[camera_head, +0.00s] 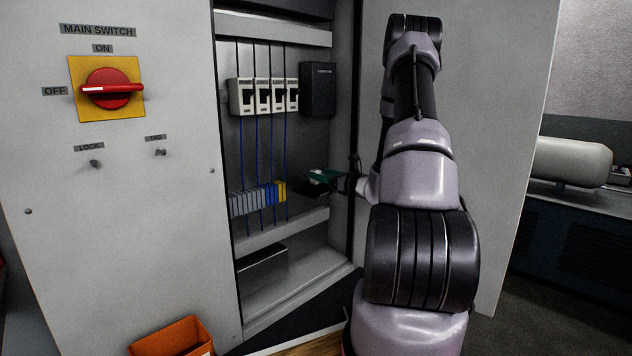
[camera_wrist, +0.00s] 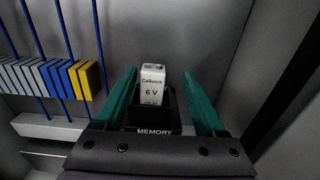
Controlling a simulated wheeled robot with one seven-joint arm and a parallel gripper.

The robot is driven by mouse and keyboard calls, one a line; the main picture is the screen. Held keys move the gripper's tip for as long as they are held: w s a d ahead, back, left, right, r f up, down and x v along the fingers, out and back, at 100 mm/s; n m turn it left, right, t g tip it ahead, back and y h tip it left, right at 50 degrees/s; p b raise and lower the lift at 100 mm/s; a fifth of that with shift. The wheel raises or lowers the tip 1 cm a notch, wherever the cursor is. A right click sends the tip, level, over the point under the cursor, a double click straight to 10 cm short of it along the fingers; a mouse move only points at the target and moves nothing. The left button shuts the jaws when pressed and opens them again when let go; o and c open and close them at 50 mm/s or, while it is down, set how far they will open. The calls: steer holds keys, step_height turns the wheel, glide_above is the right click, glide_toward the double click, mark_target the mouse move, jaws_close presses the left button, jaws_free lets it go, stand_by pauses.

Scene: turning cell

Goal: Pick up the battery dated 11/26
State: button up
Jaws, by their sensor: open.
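A white battery (camera_wrist: 152,88) marked "Cellwick 6 V" stands upright in a black holder labelled "MEMORY" (camera_wrist: 153,132) in the wrist view. Small print low on the battery is too small to read, so I cannot tell its date. My gripper (camera_wrist: 158,74) is open, with one green finger to the left of the battery and one to the right. Gaps show between the fingers and the battery.
Blue, grey and yellow terminal blocks (camera_head: 257,197) with blue wires are left of my gripper; they show in the wrist view (camera_wrist: 50,76). White breakers (camera_head: 264,96) and a black box (camera_head: 318,88) are above. An orange bin (camera_head: 172,337) stands below, outside the cabinet.

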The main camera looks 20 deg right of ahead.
steer(key=x, duration=0.4)
steer(key=shift+a+r, duration=0.1)
steer(key=shift+a, duration=0.35)
steer(key=shift+w+a, duration=0.15)
steer(key=shift+w, duration=0.4)
jaws_close()
